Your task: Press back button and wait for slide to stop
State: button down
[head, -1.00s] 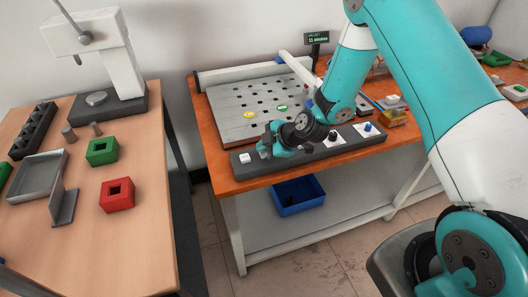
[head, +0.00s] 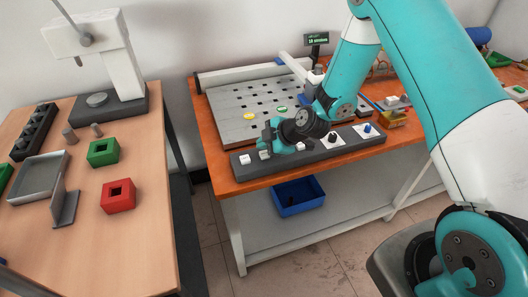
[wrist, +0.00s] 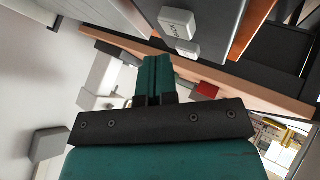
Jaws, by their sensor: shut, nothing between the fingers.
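The dark grey control panel (head: 285,163) lies along the front edge of the orange bench. Two pale buttons sit at its left end: an outer one (head: 245,159) and an inner one (head: 265,154). In the wrist view, the nearer pale button (wrist: 177,23) carries small dark lettering, too small to read surely; the other button (wrist: 187,48) is beside it. My gripper (head: 268,137) is shut and empty, just above the inner button and apparently clear of it. Its fingers show together in the wrist view (wrist: 158,72). The grey perforated slide plate (head: 232,128) lies behind the panel.
A yellow disc (head: 250,116) and a green disc (head: 279,109) lie on the plate. A small display (head: 317,39) stands behind. A black knob (head: 332,137) and a blue knob (head: 367,128) are farther right on the panel. A blue bin (head: 298,196) is below.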

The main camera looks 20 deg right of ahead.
jog(key=shift+r, duration=0.1)
notch_tip(320, 180, up, 6)
jog(key=p, duration=0.2)
jog(key=shift+p, duration=0.3)
dwell(0.6)
notch_tip(320, 180, up, 6)
jog(key=m+g, duration=0.1)
send_over(264, 155)
jog(key=s+a, duration=0.3)
jog(key=s+a+r+m+g, duration=0.2)
jog(key=s+a+r, duration=0.1)
jog(key=s+r, duration=0.35)
jog(key=s+r+m+g+h, duration=0.1)
jog(key=s+r, duration=0.4)
jog(key=s, duration=0.5)
jog(key=s+d+r+m+g+h, duration=0.1)
jog(key=s+r+m, duration=0.3)
jog(key=s, duration=0.6)
jog(key=shift+s+d+r+m+g, duration=0.35)
jog(key=shift+m+g, duration=0.55)
jog(key=shift+m, duration=0.2)
